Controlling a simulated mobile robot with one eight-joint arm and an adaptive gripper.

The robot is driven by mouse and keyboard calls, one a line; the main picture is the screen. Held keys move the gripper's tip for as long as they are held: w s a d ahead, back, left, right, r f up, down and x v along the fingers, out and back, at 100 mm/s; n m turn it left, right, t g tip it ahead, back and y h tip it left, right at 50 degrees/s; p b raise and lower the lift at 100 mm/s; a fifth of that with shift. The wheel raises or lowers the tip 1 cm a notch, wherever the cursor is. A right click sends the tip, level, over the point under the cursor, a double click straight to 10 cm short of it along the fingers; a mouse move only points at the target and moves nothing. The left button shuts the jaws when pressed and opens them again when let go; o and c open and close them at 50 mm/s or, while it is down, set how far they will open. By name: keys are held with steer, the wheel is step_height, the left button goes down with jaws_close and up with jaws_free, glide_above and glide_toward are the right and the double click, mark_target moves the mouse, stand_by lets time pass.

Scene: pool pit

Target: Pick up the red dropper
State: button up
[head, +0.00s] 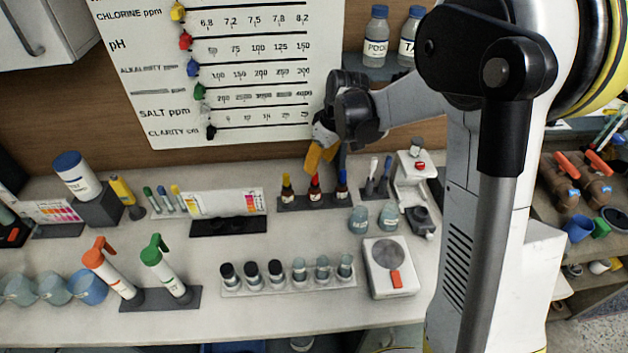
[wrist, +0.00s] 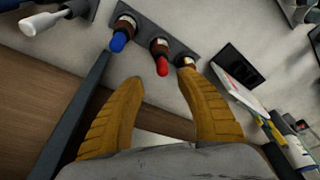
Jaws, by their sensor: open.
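The red dropper (head: 315,187) is the middle of three dropper bottles standing upright in a dark rack (head: 299,204) on the counter. In the wrist view the red dropper (wrist: 162,66) shows its red bulb pointing toward the camera, with a brown bottle beneath. A blue dropper (wrist: 118,40) stands on one side of it; a yellow dropper (head: 286,187) stands on the other. My gripper (head: 320,157) is above and behind the rack, pointing down. In the wrist view its two orange fingers (wrist: 168,90) are apart and empty, with the red bulb just beyond the gap between them.
A chart board (head: 230,65) stands behind the counter. A color card on a black stand (head: 228,226) is left of the rack. A holder with two sticks (head: 377,187) is right. Glass jars (head: 388,216), a scale (head: 389,262) and a vial rack (head: 290,284) stand in front.

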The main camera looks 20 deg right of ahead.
mark_target(315, 184)
steer(key=b+x, duration=0.1)
steer(key=x, duration=0.4)
steer(key=shift+s+a+f+b, duration=0.1)
steer(key=shift+a+f+b, duration=0.05)
steer(key=shift+f+b, duration=0.2)
steer(key=c, duration=0.7)
steer(key=shift+c, duration=0.2)
